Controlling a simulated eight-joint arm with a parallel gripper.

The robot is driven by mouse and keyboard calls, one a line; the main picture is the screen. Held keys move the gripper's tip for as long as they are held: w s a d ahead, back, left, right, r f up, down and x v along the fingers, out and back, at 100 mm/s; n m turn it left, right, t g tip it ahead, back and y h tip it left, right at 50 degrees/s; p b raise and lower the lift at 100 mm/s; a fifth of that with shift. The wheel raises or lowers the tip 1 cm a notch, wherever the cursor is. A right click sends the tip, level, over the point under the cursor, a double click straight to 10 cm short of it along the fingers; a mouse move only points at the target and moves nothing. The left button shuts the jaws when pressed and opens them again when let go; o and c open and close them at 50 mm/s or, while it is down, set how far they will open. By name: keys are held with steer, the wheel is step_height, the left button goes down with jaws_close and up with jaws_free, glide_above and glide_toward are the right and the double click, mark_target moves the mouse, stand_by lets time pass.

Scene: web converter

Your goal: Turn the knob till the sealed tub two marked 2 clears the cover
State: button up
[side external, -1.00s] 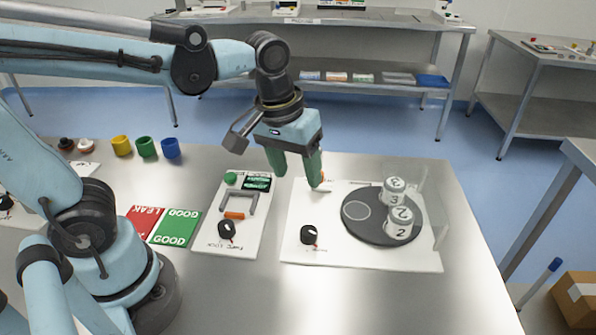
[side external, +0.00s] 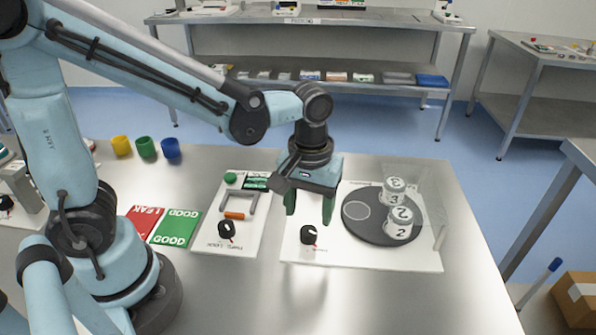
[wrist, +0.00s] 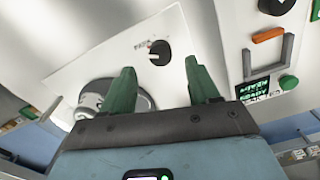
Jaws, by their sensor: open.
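The black knob (side external: 308,234) with a red mark stands on the white board (side external: 350,258), left of the dark round turntable (side external: 370,235). It also shows in the wrist view (wrist: 159,52), ahead of my fingers. The tub marked 2 (side external: 400,222) and the tub marked 3 (side external: 393,191) stand on the turntable's right side, by a clear cover (side external: 425,190). I cannot tell exactly how much of each tub is under the cover. An empty pale circle (side external: 356,210) is on the turntable's left. My gripper (side external: 309,215) is open and empty, above the board and behind the knob.
Left of the board is a panel (side external: 230,245) with a second black knob (side external: 227,229), a grey-and-orange handle (side external: 237,205) and a green button (side external: 230,178). Red LEAK and green GOOD cards (side external: 175,228) lie further left. Coloured cups (side external: 146,148) stand behind. The front table is clear.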

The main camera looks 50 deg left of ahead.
mark_target(307, 231)
steer(key=shift+f, duration=2.5)
steer(key=c, duration=1)
steer(key=shift+c, duration=0.2)
steer(key=shift+m, duration=0.4)
steer(key=m, duration=0.5)
steer(key=shift+a+m, duration=0.1)
steer(key=shift+m, duration=0.2)
steer(key=m, duration=0.5)
steer(key=shift+m, duration=0.3)
